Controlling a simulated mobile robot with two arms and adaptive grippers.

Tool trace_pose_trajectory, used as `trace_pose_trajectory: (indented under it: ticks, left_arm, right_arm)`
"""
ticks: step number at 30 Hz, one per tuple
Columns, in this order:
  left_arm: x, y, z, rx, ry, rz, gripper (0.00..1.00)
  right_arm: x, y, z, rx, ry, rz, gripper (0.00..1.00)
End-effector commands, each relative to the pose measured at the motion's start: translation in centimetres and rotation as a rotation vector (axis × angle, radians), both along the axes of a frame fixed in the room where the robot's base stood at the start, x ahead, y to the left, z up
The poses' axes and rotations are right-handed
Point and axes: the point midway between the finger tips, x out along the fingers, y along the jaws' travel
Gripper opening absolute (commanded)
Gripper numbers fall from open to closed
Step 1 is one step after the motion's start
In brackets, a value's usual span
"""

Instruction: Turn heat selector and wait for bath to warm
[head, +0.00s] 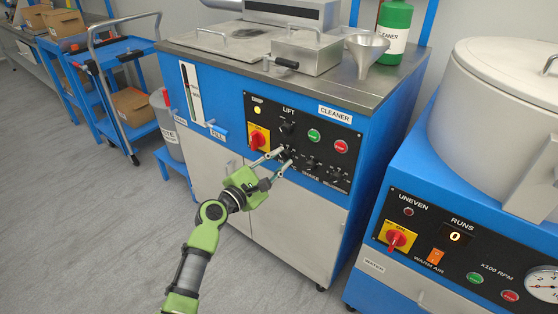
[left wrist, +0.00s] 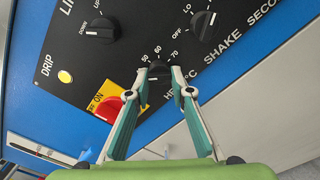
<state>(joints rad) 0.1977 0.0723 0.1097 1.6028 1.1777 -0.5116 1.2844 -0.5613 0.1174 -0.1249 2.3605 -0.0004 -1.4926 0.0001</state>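The heat selector (left wrist: 159,71) is a black knob low on the black panel of the blue bath unit. Its dial reads 50, 60 and 70 in the left wrist view. My left gripper (head: 284,160) reaches the panel from the lower left. In the left wrist view its two fingertips (left wrist: 160,76) sit close on either side of the knob, apart by about its width, and appear shut on it. The fingers partly hide the knob and its label; its pointer is unclear. The bath's lid (head: 235,42) is a flat grey plate with a handle. My right gripper is not in view.
A red switch on a yellow ON plate (head: 258,137) is left of the knob. The lit yellow DRIP lamp (head: 257,110), LIFT knob (head: 287,128), green button (head: 314,136) and red button (head: 341,146) are nearby. A large white drum machine (head: 500,100) stands right.

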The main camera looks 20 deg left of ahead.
Motion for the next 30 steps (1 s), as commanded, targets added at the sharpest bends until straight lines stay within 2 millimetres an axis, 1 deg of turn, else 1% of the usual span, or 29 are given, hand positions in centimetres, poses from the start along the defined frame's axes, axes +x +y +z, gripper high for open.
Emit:
trace_pose_trajectory:
  ticks: [10,14,16,18,21,30]
  left_arm:
    - [0.0,0.0,-0.1,0.028,-0.009,-0.001,0.00]
    - [0.0,0.0,-0.1,0.081,-0.027,-0.001,0.00]
    - [0.0,0.1,-0.1,0.122,-0.042,-0.001,0.00]
    - [0.0,0.0,-0.1,0.170,-0.060,-0.001,0.00]
    - [0.0,0.1,-0.1,0.250,-0.089,-0.001,0.00]
    - [0.0,0.1,0.0,0.518,-0.186,-0.003,0.00]
  right_arm:
    - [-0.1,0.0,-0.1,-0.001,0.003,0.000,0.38]
    - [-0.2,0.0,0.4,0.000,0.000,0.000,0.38]
    - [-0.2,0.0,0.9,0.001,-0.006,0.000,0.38]
    - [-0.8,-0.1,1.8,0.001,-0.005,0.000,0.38]
    - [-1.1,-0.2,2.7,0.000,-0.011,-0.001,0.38]
    - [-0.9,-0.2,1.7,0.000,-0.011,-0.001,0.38]
